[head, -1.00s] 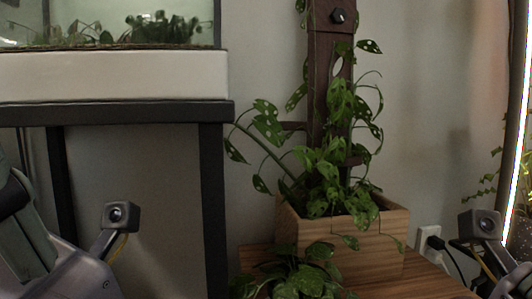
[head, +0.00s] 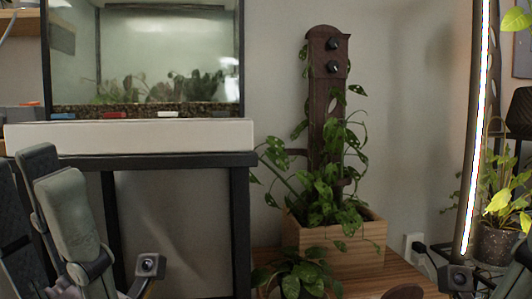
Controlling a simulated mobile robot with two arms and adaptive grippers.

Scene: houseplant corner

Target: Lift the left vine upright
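The left vine (head: 277,158) leans out to the left from the wooden planter (head: 345,245), its spotted leaves hanging apart from the post. A dark wooden post (head: 326,110) stands upright in the planter, with two dark round knobs near its top. Another leafy vine (head: 354,150) grows up the post's right side. My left gripper (head: 28,158) is at the lower left, in front of the tank stand and well away from the vine. Its finger gap is not clear. Only a sliver of my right gripper (head: 523,262) shows at the right edge. Neither gripper touches the plant.
A glass tank (head: 165,60) stands on a black-framed stand (head: 240,215) close to the vine's left. A low plant (head: 298,275) sits before the planter on a wooden table (head: 375,278). A bright light tube (head: 475,130) and a potted plant (head: 495,240) are at the right.

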